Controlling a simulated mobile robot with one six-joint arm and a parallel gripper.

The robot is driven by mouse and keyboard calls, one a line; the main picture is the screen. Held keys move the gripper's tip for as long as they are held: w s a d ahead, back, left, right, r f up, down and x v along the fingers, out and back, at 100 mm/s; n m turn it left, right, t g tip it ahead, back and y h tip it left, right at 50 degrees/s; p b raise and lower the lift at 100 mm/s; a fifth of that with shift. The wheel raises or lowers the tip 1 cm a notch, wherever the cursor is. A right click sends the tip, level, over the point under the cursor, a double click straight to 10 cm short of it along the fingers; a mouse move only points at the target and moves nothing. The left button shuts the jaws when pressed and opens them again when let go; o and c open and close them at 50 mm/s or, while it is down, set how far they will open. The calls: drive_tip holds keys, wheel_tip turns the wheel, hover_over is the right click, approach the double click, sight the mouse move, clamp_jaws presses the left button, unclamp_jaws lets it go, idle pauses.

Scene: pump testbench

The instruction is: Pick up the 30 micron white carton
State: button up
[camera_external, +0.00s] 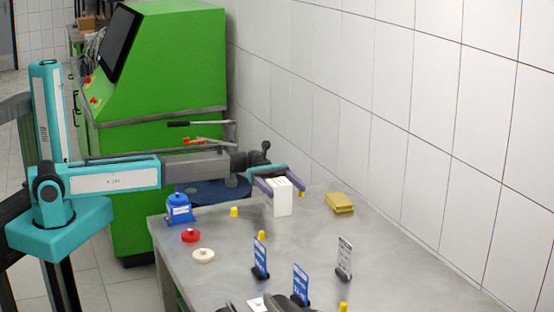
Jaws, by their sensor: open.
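A white carton (283,198) stands upright on the grey metal table (215,268). No lettering can be read on it, so I cannot tell a micron size. My gripper (276,188) is at the upper part of the carton. Its purple fingers are open, one on the left side of the carton and one behind its top right. I cannot tell whether either finger touches it. The lower front of the carton is in plain view.
A blue container (178,209), a red knob-like part (191,236) and a cream one (204,256) sit at the left. Yellow blocks (339,203) lie right of the carton. Small sign stands (260,258) are nearer the front. A tiled wall borders the right side.

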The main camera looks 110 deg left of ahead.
idle(0.3)
drive_tip(key=c, duration=1.2)
drive_tip(key=shift+c, duration=0.2)
drive_tip(key=shift+r, duration=0.2)
drive_tip(key=s+d+r+b, duration=0.1)
drive_tip(key=s+d+r, duration=0.1)
drive_tip(key=s, duration=0.5)
drive_tip(key=s+d+r+b, duration=0.2)
drive_tip(key=s+d, duration=0.2)
drive_tip(key=s, duration=0.3)
drive_tip(key=shift+s+d+r, duration=0.3)
drive_tip(key=shift+d+r, duration=0.05)
drive_tip(key=shift+d, duration=0.05)
